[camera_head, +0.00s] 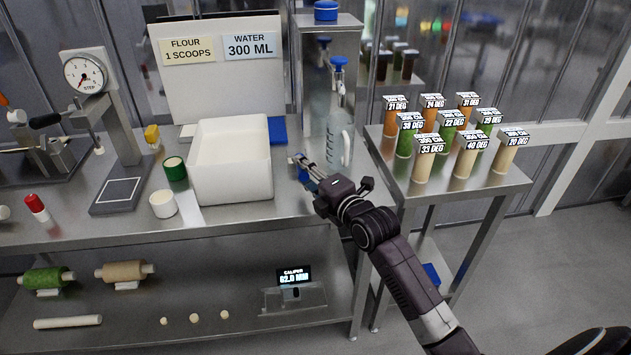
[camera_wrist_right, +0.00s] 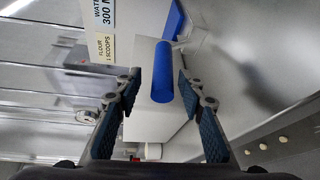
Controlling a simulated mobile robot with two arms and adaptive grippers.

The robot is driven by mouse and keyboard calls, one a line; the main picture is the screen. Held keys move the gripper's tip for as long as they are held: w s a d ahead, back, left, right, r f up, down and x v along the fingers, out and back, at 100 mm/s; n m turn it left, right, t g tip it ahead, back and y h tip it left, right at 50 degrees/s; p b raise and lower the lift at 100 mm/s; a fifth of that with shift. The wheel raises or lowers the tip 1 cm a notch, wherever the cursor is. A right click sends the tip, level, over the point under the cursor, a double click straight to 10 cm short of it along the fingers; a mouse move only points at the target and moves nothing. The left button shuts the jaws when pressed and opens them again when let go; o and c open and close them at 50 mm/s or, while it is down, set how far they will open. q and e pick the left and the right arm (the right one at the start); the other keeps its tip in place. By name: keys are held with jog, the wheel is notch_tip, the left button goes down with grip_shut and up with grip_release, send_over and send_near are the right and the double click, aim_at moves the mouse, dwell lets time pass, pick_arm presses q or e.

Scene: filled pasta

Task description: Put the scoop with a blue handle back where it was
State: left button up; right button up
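My right gripper (camera_head: 308,171) reaches over the right end of the steel bench, beside the white bin (camera_head: 205,160). In the right wrist view its fingers (camera_wrist_right: 158,85) are spread apart. A blue cylindrical handle (camera_wrist_right: 162,72) shows between the fingertips, with a gap on each side. I take it for the scoop's handle. In the head view only a bit of blue shows at the fingertips. The scoop's head is hard to make out, and I cannot tell what it rests on. My left gripper is not in view.
A clear jug (camera_head: 338,145) stands close behind the gripper, under a blue-topped tap. A white cup (camera_head: 163,204) and green jar (camera_head: 175,169) stand left. The side table (camera_head: 385,150) holds several labelled jars.

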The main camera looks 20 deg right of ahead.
jog(key=s+d+r, duration=0.1)
jog(key=s, duration=1)
jog(key=shift+s+d+r+b, duration=0.2)
jog(key=shift+r+b, duration=0.05)
jog(key=shift+b, duration=0.2)
